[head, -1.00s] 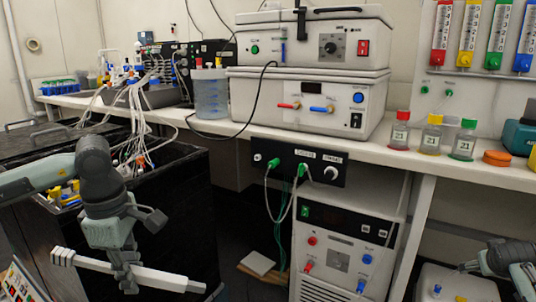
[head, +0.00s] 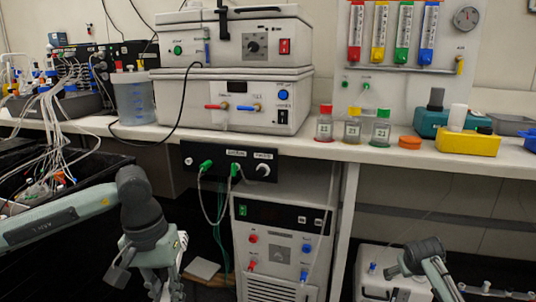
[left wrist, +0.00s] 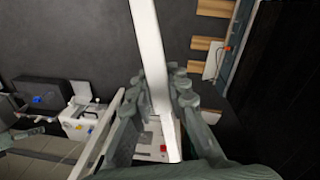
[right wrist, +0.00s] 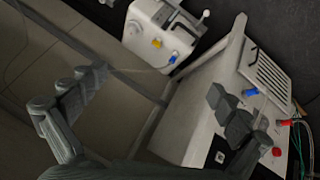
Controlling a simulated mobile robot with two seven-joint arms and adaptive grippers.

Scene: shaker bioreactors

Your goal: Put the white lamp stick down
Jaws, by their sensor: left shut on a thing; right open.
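The white lamp stick (left wrist: 152,50) is a long, straight white bar. In the left wrist view it runs from the top edge down between the fingers of my left gripper (left wrist: 160,95), which is shut on it. In the head view my left gripper (head: 165,288) is low at the bottom edge, in front of the bench, and the stick cannot be made out clearly there. My right gripper (right wrist: 155,97) is open and empty, with its fingers spread wide in the right wrist view. In the head view my right arm is at the lower right.
A white bench (head: 415,157) carries stacked white instruments (head: 232,100), small capped bottles (head: 352,127) and a yellow block (head: 468,142). A white floor unit (head: 275,245) stands below. A black tank with tubes (head: 75,170) is at left. A small white device (right wrist: 160,35) stands lower right.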

